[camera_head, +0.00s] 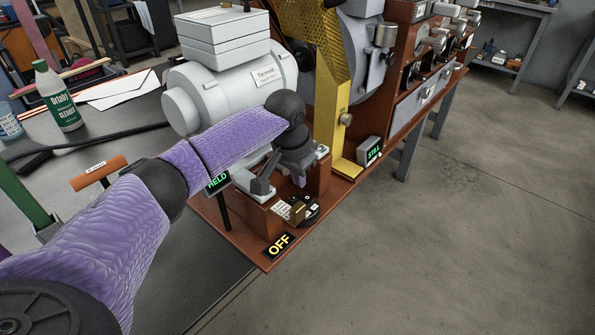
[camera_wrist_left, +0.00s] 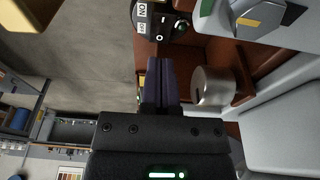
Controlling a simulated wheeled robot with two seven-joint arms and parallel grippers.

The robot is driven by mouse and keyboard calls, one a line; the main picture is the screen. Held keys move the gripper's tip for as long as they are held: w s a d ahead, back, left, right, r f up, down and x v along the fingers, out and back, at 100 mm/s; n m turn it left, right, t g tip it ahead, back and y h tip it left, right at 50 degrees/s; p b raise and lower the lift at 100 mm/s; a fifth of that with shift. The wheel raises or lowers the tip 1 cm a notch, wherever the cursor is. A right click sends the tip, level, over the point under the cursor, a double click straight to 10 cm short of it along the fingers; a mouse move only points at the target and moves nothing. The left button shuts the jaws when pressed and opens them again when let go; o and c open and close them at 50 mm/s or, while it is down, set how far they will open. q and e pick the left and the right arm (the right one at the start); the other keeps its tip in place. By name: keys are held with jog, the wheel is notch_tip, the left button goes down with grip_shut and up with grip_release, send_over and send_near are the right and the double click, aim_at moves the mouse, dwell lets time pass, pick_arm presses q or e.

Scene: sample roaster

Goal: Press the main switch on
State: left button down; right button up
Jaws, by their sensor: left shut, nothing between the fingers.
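The main switch (camera_head: 303,211) is a small black round unit with white labels and a brass-coloured part, low on the red-brown machine base. A sign reading OFF (camera_head: 279,245) lies in front of it. In the left wrist view the black switch unit (camera_wrist_left: 147,22) shows at the top, with white marks, beyond the fingertips. My left gripper (camera_head: 299,181) points down just behind the switch and is apart from it. In the left wrist view its dark fingers (camera_wrist_left: 161,80) are together with nothing between them. The arm hides part of the machine. My right gripper is not in view.
A grey motor (camera_head: 215,88) stands behind my left arm. A yellow guard (camera_head: 340,120) rises right of the gripper. Signs read HELD (camera_head: 217,181) and STILL (camera_head: 374,152). A metal cylinder (camera_wrist_left: 213,86) sits right of the fingers. The floor in front is clear.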

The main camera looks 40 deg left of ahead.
pick_arm(q)
jog(key=f+b, duration=0.1)
jog(key=f, duration=0.1)
jog(key=f+b, duration=0.1)
jog(key=f, duration=0.1)
jog(key=shift+s+f, duration=0.2)
jog(key=shift+f, duration=0.4)
jog(key=shift+s, duration=0.1)
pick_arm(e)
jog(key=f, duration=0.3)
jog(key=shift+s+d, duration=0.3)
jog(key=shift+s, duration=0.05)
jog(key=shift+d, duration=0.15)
pick_arm(q)
jog(key=shift+r+t+p, duration=0.3)
jog(key=shift+r+p, duration=0.05)
jog(key=shift+p, duration=0.7)
jog(key=shift+f, duration=0.5)
jog(key=shift+w+r, duration=0.1)
jog(key=shift+w, duration=0.1)
jog(key=shift+w+r, duration=0.2)
jog(key=shift+w, duration=0.3)
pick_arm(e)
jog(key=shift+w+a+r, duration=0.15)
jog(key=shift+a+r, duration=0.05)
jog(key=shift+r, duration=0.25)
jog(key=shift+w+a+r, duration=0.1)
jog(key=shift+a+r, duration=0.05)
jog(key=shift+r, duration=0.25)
